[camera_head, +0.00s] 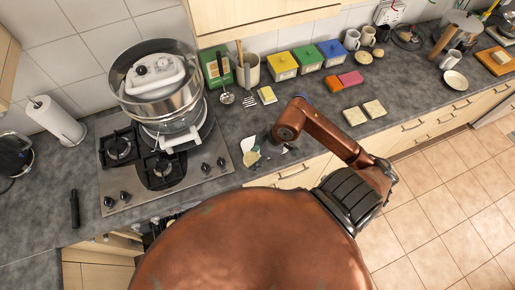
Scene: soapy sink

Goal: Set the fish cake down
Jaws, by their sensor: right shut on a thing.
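My right arm bends over the counter, and its gripper (268,148) is low at the counter's front edge, small and partly hidden by my own arm. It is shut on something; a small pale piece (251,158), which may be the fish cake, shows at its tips. I cannot tell whether that piece touches the counter (232,135). My left gripper is not in view.
A stove (125,180) with a large steel pot (160,95) stands to the left. Yellow (282,68), green and blue boxes line the wall. Two pale square pieces (355,116) and a pink-orange block pair (345,81) lie to the right. Counter between is partly clear.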

